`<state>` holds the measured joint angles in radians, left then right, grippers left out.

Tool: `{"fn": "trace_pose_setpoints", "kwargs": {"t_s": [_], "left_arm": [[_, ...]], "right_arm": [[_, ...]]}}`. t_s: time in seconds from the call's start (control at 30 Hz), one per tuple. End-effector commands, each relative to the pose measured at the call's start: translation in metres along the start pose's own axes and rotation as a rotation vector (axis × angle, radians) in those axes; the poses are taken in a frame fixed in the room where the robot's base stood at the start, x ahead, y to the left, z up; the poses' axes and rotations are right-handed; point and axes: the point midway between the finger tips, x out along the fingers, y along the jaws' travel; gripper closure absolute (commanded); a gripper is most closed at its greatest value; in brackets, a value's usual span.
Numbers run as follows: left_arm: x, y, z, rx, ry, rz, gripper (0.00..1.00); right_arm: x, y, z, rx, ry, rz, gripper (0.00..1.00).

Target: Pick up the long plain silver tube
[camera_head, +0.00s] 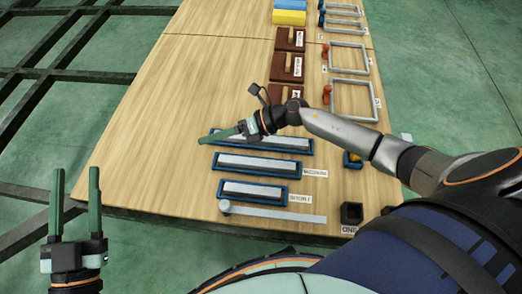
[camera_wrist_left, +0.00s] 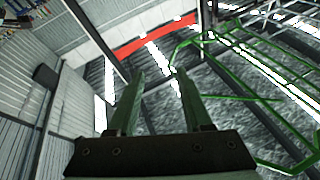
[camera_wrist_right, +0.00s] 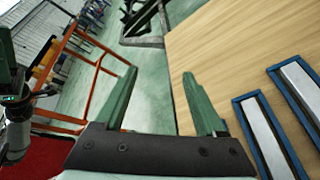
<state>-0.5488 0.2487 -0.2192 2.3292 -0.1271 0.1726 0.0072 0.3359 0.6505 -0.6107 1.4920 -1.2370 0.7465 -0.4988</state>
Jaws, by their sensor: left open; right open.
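Three silver bars lie in blue trays near the table's front edge, graded in length. The longest silver tube (camera_head: 272,142) is in the back tray, partly hidden at its left end by my right gripper (camera_head: 222,135). The middle one (camera_head: 258,163) and shortest one (camera_head: 255,189) lie in front of it. Two trayed silver bars (camera_wrist_right: 268,140) (camera_wrist_right: 303,83) show at the right of the right wrist view, outside the open, empty fingers. My left gripper (camera_head: 77,185) is open and empty, off the table's left front corner, fingers pointing up.
A flat silver strip with a round end (camera_head: 275,214) and a small black box (camera_head: 351,213) lie at the front edge. Brown blocks (camera_head: 287,67) and grey square frames (camera_head: 348,58) stand further back. The table's left part (camera_head: 170,120) is bare.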

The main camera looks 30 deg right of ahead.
Motion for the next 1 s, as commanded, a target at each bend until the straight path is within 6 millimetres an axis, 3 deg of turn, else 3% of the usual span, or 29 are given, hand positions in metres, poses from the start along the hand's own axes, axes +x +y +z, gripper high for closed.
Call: {"fn": "trace_pose_setpoints", "kwargs": {"t_s": [0.03,0.1,0.2,0.3,0.4,0.5,0.8,1.0], "left_arm": [[-0.008,0.006,0.004,0.019,0.082,0.008,0.50],[-0.012,0.010,-0.011,0.043,0.183,0.016,0.50],[-0.021,0.015,-0.030,0.069,0.306,0.028,0.50],[-0.030,0.020,-0.045,0.089,0.395,0.037,0.50],[-0.036,0.022,-0.055,0.100,0.449,0.042,0.50],[-0.039,0.024,-0.058,0.103,0.474,0.046,0.50],[-0.045,0.029,-0.039,0.075,0.468,0.055,0.50],[-0.046,0.031,-0.034,0.072,0.463,0.058,0.50]], "right_arm": [[-0.005,-0.043,-0.010,-0.153,0.100,-0.073,0.28],[-0.025,-0.084,-0.014,-0.321,0.243,-0.170,0.28],[-0.062,-0.135,-0.014,-0.488,0.424,-0.303,0.28],[-0.098,-0.169,-0.008,-0.583,0.560,-0.408,0.28],[-0.124,-0.188,-0.004,-0.627,0.647,-0.476,0.28],[-0.134,-0.198,-0.004,-0.643,0.688,-0.506,0.28],[-0.101,-0.231,-0.026,-0.644,0.694,-0.508,0.28],[-0.090,-0.241,-0.031,-0.644,0.692,-0.509,0.28]]}}
